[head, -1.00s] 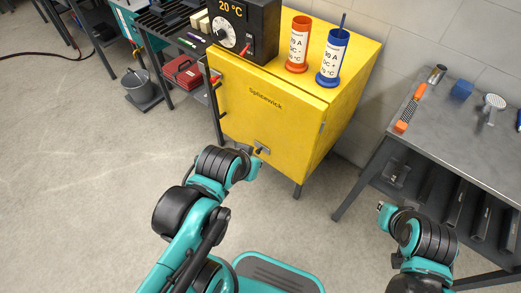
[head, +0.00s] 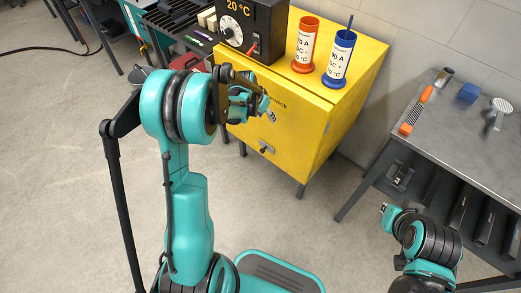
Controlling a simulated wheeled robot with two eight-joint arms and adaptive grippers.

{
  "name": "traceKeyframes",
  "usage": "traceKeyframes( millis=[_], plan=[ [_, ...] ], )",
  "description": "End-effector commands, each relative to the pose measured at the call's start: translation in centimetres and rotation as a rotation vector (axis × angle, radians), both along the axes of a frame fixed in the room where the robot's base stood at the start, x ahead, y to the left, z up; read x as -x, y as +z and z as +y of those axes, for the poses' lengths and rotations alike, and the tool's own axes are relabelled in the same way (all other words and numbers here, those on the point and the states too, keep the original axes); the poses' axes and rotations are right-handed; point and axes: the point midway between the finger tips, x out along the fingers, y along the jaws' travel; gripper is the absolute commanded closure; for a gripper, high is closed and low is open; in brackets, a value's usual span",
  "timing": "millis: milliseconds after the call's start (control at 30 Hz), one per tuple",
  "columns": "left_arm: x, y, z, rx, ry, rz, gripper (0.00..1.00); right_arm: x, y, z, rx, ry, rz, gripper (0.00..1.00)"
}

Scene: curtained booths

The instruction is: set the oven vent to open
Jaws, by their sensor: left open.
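The yellow oven (head: 300,150) stands at the upper middle, its front door facing me. A small metal fitting with a dark knob (head: 266,147) sits low on the door; it may be the vent, but its setting is too small to read. My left gripper (head: 268,114) is open and empty, in front of the door above this fitting and apart from it. My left arm hides the door's left part and some of its lettering. My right gripper (head: 384,209) is low at the right, away from the oven; its fingers are not clear.
A black control box (head: 262,30) showing 20 °C, with a dial and red switch, stands on the oven. An orange container (head: 305,45) and a blue container (head: 339,60) stand beside it. A grey workbench (head: 450,135) with tools is at the right.

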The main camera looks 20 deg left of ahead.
Motion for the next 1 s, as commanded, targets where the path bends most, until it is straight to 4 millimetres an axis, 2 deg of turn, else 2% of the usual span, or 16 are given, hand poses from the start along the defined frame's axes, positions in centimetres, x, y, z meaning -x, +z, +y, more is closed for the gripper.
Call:
traceKeyframes(
  millis=[33, 100, 200, 400, 500, 600, 733, 1000],
  plan=[
    [-1.2, -2.3, 1.0, 0.007, -0.009, 0.008, 0.56, 0.0, 0.1, 0.0, 0.0, 0.0, 0.0, 1.0],
    [-2.3, -5.6, 2.1, 0.017, -0.03, 0.017, 0.56, 0.0, 0.1, 0.0, 0.0, 0.0, 0.0, 1.0],
    [-3.4, -10.6, 3.6, 0.034, -0.061, 0.028, 0.56, 0.0, 0.2, 0.0, 0.0, 0.0, 0.0, 1.0],
    [-3.6, -20.1, 5.7, 0.065, -0.118, 0.042, 0.56, 0.0, 0.3, 0.0, 0.0, 0.0, 0.0, 1.0],
    [-3.2, -23.3, 6.2, 0.076, -0.138, 0.045, 0.56, 0.0, 0.4, 0.0, 0.0, 0.0, 0.0, 1.0],
    [-2.9, -25.2, 6.5, 0.082, -0.15, 0.045, 0.56, 0.0, 0.4, 0.0, 0.0, 0.0, 0.0, 1.0],
    [-2.9, -26.6, 6.4, 0.085, -0.157, 0.046, 0.56, 0.0, 0.1, 0.0, 0.0, 0.0, 0.0, 1.0],
    [-4.2, -30.6, 5.2, 0.085, -0.157, 0.046, 0.56, 0.0, -1.7, 0.0, 0.0, 0.0, 0.0, 1.0]
  ],
)
